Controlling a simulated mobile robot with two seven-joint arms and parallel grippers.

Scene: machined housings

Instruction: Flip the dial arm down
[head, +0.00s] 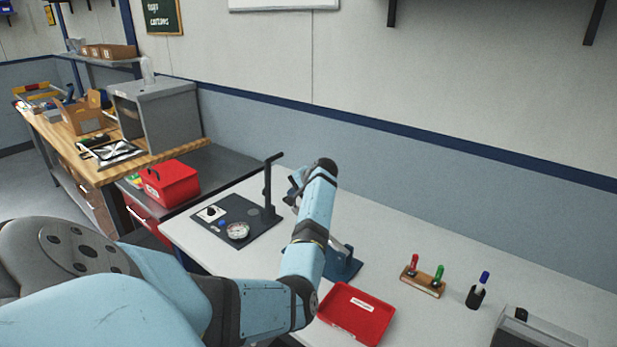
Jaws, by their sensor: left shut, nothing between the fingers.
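A dark plate (255,235) lies on the white table. A black upright arm (267,188) stands at its right side, with a short bar at its top pointing up and right; I take it to be the dial arm, raised. A round dial (237,231) with a pale face lies on the plate's front part. My left arm reaches across the table, and my left gripper (292,190) is just right of the upright arm, partly hidden by my wrist. It is shut and empty. Whether it touches the upright arm I cannot tell. My right gripper is not in view.
A blue stand (344,264) is partly hidden behind my left arm. A red tray (356,314), a marker rack (423,281) and a black cup (476,296) stand to the right. A red box (171,184) is at left. The table's back right is clear.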

